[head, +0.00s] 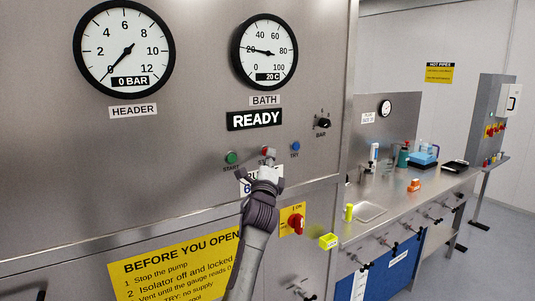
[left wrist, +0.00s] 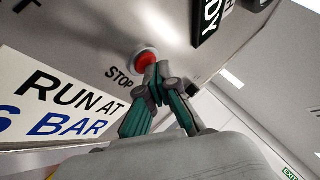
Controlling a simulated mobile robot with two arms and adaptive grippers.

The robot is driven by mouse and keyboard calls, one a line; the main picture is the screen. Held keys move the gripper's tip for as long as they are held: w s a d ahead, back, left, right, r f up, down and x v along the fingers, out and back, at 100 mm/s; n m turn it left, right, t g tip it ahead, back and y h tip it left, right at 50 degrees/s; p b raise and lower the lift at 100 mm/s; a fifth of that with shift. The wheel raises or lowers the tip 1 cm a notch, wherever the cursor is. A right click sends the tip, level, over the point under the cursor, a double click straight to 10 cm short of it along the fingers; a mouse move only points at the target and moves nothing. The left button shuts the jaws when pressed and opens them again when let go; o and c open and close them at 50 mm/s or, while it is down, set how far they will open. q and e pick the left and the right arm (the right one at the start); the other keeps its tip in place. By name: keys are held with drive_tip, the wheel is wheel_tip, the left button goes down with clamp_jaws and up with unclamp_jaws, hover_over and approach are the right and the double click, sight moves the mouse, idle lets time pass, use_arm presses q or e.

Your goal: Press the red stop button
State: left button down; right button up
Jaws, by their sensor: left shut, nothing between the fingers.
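The red stop button (left wrist: 146,59) sits on the steel panel, with the word STOP beside it in the left wrist view. In the head view only a small part of the red stop button (head: 267,151) shows above my gripper. My left gripper (head: 264,164) is shut and empty, its fingertips at the button. In the left wrist view the shut fingertips (left wrist: 157,78) overlap the button's lower right edge. I cannot tell whether they touch it or whether it is pushed in. My right gripper is not in view.
A green START button (head: 231,158) is left of the stop button and a blue TRY button (head: 295,146) is right of it. A READY display (head: 255,120) is above. A red isolator switch (head: 296,222) is below right. A steel bench (head: 395,207) stands to the right.

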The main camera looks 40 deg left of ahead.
use_arm(q)
drive_tip(key=shift+s+d, duration=0.2)
drive_tip(key=shift+d, duration=0.1)
drive_tip(key=d, duration=0.1)
drive_tip(key=s+d, duration=0.1)
drive_tip(key=d, duration=0.1)
drive_tip(key=s+d, duration=0.1)
drive_tip(key=d, duration=0.1)
drive_tip(key=shift+s+d, duration=0.1)
drive_tip(key=shift+d, duration=0.1)
idle(0.3)
drive_tip(key=shift+f, duration=0.1)
idle(0.6)
